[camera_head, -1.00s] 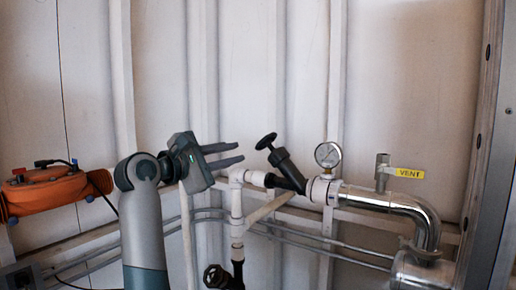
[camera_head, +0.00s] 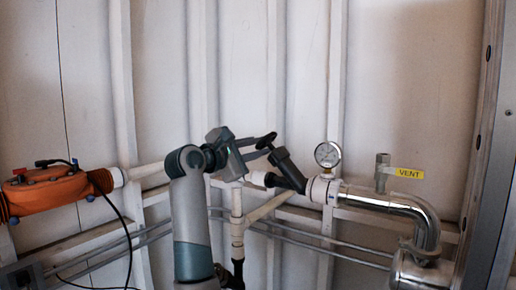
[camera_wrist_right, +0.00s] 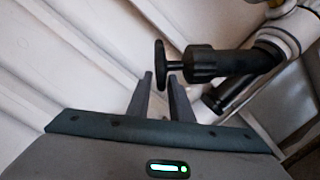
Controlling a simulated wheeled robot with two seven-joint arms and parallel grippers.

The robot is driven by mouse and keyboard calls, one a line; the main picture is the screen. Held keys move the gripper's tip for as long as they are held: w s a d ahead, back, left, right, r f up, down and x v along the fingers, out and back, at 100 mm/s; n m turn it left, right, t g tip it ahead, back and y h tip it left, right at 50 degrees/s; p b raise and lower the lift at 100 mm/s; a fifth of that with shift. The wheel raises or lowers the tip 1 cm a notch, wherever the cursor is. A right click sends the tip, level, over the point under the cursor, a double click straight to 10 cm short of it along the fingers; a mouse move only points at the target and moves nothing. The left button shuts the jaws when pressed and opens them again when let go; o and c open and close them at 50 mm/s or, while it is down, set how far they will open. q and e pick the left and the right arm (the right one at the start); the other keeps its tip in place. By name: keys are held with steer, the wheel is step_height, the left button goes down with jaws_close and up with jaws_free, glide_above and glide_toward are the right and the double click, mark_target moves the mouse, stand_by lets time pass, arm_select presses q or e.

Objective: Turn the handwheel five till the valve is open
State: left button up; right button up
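A black handwheel (camera_head: 266,140) sits on the end of a dark angled valve (camera_head: 288,170) in the white pipe. It shows nearly edge-on in the right wrist view (camera_wrist_right: 160,64), with its stem running right into the valve body (camera_wrist_right: 220,63). My right gripper (camera_head: 263,148) is at the handwheel; its fingers point right. In the wrist view the two fingers (camera_wrist_right: 160,80) are apart, with the wheel's lower edge at the gap between their tips. I cannot tell whether they touch it. No label "five" is readable. My left gripper is out of view.
A pressure gauge (camera_head: 327,155) and a chrome pipe (camera_head: 395,204) with a yellow VENT tag (camera_head: 409,173) stand right of the valve. A lower dark handwheel (camera_head: 224,277) is mostly hidden by my arm. An orange unit (camera_head: 45,190) is at left.

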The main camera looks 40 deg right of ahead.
steer(key=shift+c, duration=0.7)
jaws_close()
steer(key=shift+a+n+y, duration=0.1)
steer(key=shift+n+y, duration=0.2)
steer(key=shift+y, duration=0.1)
